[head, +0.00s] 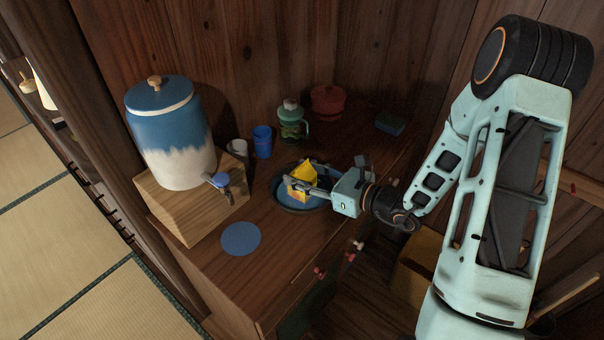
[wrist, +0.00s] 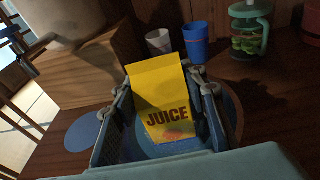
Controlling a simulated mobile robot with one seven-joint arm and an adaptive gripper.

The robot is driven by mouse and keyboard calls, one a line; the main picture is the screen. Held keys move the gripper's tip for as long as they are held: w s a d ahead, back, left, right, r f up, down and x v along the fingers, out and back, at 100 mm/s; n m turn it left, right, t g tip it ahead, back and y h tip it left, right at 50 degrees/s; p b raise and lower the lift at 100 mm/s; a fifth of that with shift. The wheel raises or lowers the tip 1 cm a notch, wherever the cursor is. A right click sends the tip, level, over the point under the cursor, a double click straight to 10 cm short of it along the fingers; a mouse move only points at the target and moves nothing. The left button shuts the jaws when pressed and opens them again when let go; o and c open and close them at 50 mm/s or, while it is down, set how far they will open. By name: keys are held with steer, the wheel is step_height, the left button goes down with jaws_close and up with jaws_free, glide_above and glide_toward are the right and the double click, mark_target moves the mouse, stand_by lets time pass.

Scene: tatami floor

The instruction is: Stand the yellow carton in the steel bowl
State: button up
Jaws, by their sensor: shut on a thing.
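The yellow carton (head: 303,176) is upright or slightly tilted, and its "JUICE" label faces the camera in the wrist view (wrist: 162,95). My gripper (head: 300,188) is shut on it, with one finger on each side in the wrist view (wrist: 168,90). The carton is over or inside a round, dark-rimmed bowl (head: 292,209) with a blue inside. The bowl's rim also shows behind the right finger in the wrist view (wrist: 236,108). The carton's bottom is hidden, so I cannot tell whether it touches the bowl floor.
Behind the bowl stand a blue cup (head: 262,142), a pale cup (head: 237,151), a green-lidded jar (head: 291,122) and a red pot (head: 327,103). A blue-white dispenser (head: 172,140) sits on a wooden block (head: 195,210) at left. A flat blue disc (head: 240,238) lies in front.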

steer(key=shift+f, duration=0.2)
steer(key=o, duration=1.4)
steer(key=shift+r, duration=0.2)
steer(key=shift+d+r, duration=0.1)
steer(key=shift+d, duration=0.1)
steer(key=v, duration=1.1)
steer(key=shift+s+d+r, duration=0.1)
steer(key=shift+s+d, duration=0.15)
steer(key=shift+s, duration=0.05)
